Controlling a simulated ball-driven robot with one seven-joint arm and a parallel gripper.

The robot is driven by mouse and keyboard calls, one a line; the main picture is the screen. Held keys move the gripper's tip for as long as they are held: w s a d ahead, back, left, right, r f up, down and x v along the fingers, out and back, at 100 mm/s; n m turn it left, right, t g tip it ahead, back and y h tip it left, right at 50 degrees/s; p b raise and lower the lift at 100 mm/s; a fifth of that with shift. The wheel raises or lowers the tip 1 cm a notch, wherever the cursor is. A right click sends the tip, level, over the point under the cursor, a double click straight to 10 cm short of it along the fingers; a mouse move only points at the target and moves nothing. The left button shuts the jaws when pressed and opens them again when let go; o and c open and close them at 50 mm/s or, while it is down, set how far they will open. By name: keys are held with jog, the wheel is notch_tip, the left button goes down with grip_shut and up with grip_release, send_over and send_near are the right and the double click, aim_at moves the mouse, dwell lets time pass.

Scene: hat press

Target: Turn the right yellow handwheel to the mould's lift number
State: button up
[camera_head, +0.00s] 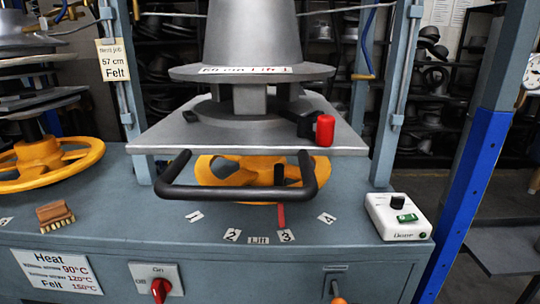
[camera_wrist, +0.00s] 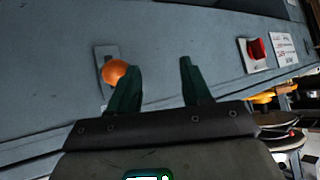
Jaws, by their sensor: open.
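The right yellow handwheel (camera_head: 222,172) lies under the metal plate of the right press, partly hidden by the plate and a black bar handle (camera_head: 236,198). A red pointer (camera_head: 281,216) in front of it stands at the number 3 tag (camera_head: 287,236) on the lift scale. The grey mould (camera_head: 252,40) sits above the plate; its rim label (camera_head: 245,70) is partly blurred but seems to end in "Lift 1". My gripper (camera_wrist: 161,66) is open and empty in the wrist view, its left finger beside an orange lever knob (camera_wrist: 114,72). I do not see it in the head view.
Another yellow handwheel (camera_head: 45,163) is at left. A brush (camera_head: 55,214), a white control box (camera_head: 397,216) and a red switch (camera_head: 160,288) are on the bench. A blue post (camera_head: 470,195) stands right.

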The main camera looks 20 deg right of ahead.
jog(key=w+r+t, duration=0.1)
jog(key=w+r, duration=0.2)
jog(key=r, duration=0.1)
jog(key=w+r+n+t+y, duration=0.1)
jog(key=w+r, duration=0.2)
jog(key=r, duration=0.1)
jog(key=w+r+t+y, duration=0.1)
jog(key=w+r+t, duration=0.1)
jog(key=w+r, duration=0.1)
jog(key=shift+w+a+r+n, duration=0.1)
jog(key=shift+w+r+n, duration=0.3)
jog(key=shift+r, duration=0.4)
jog(key=n+t+y, duration=0.1)
jog(key=t+y, duration=0.2)
send_near(283, 174)
jog(key=x, duration=1.1)
jog(key=shift+w, duration=0.1)
grip_shut()
